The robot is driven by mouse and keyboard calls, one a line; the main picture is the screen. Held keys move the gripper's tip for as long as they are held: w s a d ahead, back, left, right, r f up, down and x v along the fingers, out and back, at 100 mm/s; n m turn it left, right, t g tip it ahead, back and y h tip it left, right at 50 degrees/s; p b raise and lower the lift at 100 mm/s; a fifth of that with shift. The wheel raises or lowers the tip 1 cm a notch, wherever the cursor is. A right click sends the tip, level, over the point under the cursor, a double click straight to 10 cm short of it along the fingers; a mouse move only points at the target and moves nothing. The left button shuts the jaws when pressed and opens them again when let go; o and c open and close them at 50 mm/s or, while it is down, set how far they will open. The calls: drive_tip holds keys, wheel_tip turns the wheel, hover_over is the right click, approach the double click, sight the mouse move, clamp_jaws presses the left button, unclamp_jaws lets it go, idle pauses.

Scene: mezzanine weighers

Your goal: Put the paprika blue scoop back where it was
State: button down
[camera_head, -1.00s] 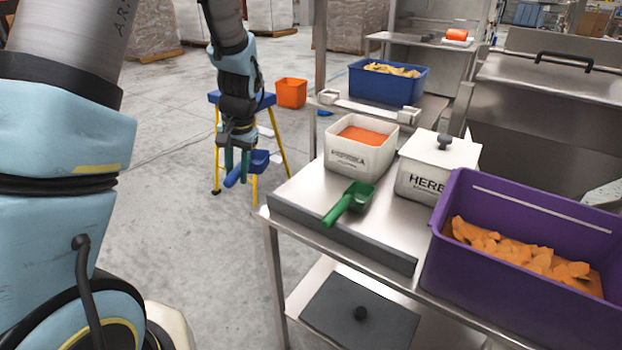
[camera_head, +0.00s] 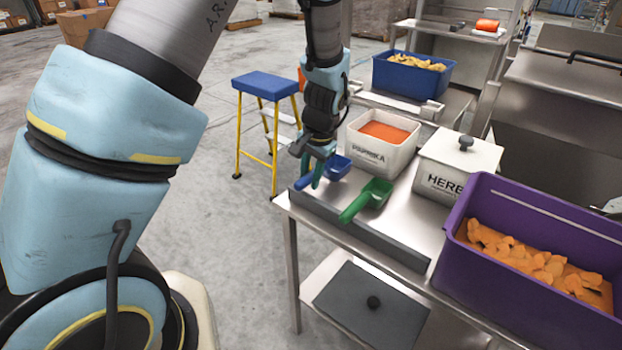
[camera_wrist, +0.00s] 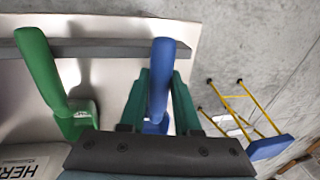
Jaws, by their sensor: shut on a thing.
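The blue scoop (camera_head: 337,168) is in my gripper (camera_head: 318,178), over the left end of the metal table beside the green scoop. In the wrist view the blue scoop (camera_wrist: 161,75) stands between the green fingers of my gripper (camera_wrist: 158,92), which is shut on its handle. Its bowl is mostly hidden there. I cannot tell whether the scoop touches the table. The white paprika tub (camera_head: 381,142), labelled PAPRIKA and filled with orange powder, stands just behind the scoop.
The green scoop (camera_head: 366,200) lies right of the blue one, its handle over the grey front strip (camera_head: 360,240). A lidded HERB tub (camera_head: 458,165) and a purple crate (camera_head: 530,260) stand further right. A blue-topped yellow step stool (camera_head: 266,86) stands left of the table.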

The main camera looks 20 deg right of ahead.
drive_tip(key=shift+f, duration=0.9)
drive_tip(key=shift+f, duration=0.15)
drive_tip(key=c, duration=0.6)
unclamp_jaws()
